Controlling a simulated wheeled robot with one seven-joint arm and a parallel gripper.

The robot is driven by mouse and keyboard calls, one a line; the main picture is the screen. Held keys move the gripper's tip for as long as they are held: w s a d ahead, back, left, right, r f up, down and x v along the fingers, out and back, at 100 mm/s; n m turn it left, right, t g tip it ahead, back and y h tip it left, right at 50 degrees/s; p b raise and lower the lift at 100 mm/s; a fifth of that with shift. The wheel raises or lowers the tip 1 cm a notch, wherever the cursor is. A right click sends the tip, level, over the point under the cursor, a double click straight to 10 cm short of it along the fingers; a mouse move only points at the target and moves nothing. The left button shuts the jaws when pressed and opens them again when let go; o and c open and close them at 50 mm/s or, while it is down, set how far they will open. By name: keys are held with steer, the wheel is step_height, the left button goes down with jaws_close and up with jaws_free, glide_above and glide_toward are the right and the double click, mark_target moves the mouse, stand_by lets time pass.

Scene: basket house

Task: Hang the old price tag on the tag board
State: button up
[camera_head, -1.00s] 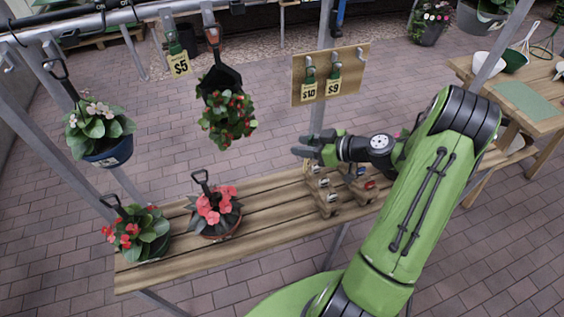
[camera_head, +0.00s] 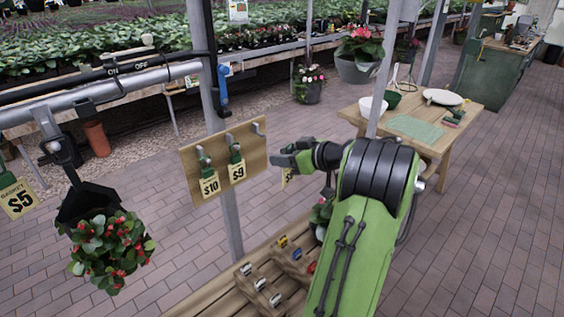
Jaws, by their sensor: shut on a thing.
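The wooden tag board (camera_head: 218,141) is fixed to a metal post left of my gripper. A $10 tag (camera_head: 210,186) and a $9 tag (camera_head: 238,172) hang from its left and middle hooks by green tops. The right hook (camera_head: 258,127) is bare. My gripper (camera_head: 277,158) is just right of the board, a little below the bare hook, and shut on a yellow price tag (camera_head: 287,175). The held tag is mostly hidden by the gripper, and its price cannot be read. I cannot tell how far the gripper is in front of the board.
A $5 tag (camera_head: 17,198) hangs at the left beside a hanging basket with red flowers (camera_head: 113,248). A slatted bench (camera_head: 215,287) with a wooden rack (camera_head: 270,277) stands below. A wooden table (camera_head: 465,115) with bowls stands at the right. Brick floor lies around.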

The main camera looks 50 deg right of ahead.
steer(key=p, duration=0.3)
glide_toward(252, 141)
step_height(252, 141, down, 3)
steer(key=w, duration=0.3)
steer(key=shift+w+a+f, duration=0.2)
steer(key=shift+w+a, duration=0.15)
steer(key=shift+w+r, duration=0.25)
steer(key=shift+r, duration=0.1)
steer(key=shift+w+p, duration=0.4)
steer(key=shift+w, duration=0.4)
steer(key=shift+w+r, duration=0.1)
steer(key=shift+r, duration=0.15)
